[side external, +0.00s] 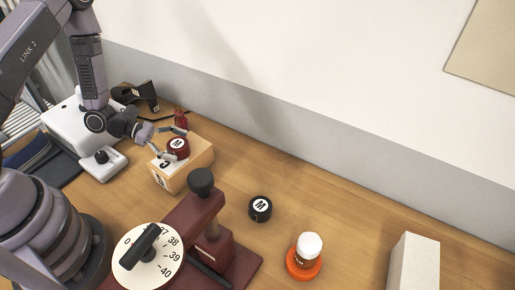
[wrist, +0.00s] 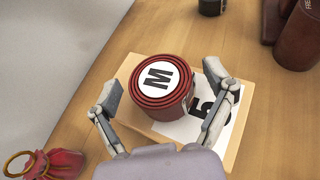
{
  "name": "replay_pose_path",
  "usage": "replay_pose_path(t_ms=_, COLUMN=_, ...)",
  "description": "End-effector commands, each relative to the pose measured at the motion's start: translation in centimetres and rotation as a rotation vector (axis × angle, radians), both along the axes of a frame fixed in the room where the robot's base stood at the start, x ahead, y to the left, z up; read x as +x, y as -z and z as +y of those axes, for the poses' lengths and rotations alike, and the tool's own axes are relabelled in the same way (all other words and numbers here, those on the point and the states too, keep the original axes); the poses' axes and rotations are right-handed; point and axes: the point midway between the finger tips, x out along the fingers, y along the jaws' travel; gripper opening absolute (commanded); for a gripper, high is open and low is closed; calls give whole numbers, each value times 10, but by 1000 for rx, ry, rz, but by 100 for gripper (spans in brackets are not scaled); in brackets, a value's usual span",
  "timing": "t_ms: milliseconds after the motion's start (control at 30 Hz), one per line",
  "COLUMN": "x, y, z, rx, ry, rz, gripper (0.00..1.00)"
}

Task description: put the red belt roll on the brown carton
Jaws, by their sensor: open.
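The red belt roll (side external: 178,148) with a white "M" label lies flat on top of the brown carton (side external: 200,162). In the wrist view the roll (wrist: 165,107) rests on the carton top (wrist: 127,72), partly over the white "S"-like label. My gripper (side external: 173,144) is open, low over the carton, with one finger on each side of the roll. In the wrist view the gripper (wrist: 167,95) shows gaps between both fingers and the roll. The roll's near lower edge is partly hidden in the side view.
A dark red sizing device with a numbered dial (side external: 128,262) stands in front of the carton. A black roll (side external: 260,209), an orange roll (side external: 303,266) with a white-capped bottle and a pale box (side external: 412,262) stand to the right. A red pouch (wrist: 62,163) lies close by the carton.

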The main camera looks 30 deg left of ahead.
Motion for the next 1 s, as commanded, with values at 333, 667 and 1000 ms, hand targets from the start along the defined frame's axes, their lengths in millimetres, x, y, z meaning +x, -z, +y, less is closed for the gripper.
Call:
replay_pose_path(t_ms=333, x=-2, y=-6, z=6, rx=0, ry=-4, rz=-1, gripper=83)
replay_pose_path(t_ms=667, x=-31, y=-32, z=63, rx=1, ry=-7, rz=-3, gripper=83)
replay_pose_path(t_ms=1000, x=-49, y=-52, z=97, rx=9, ry=12, rz=-9, gripper=83)
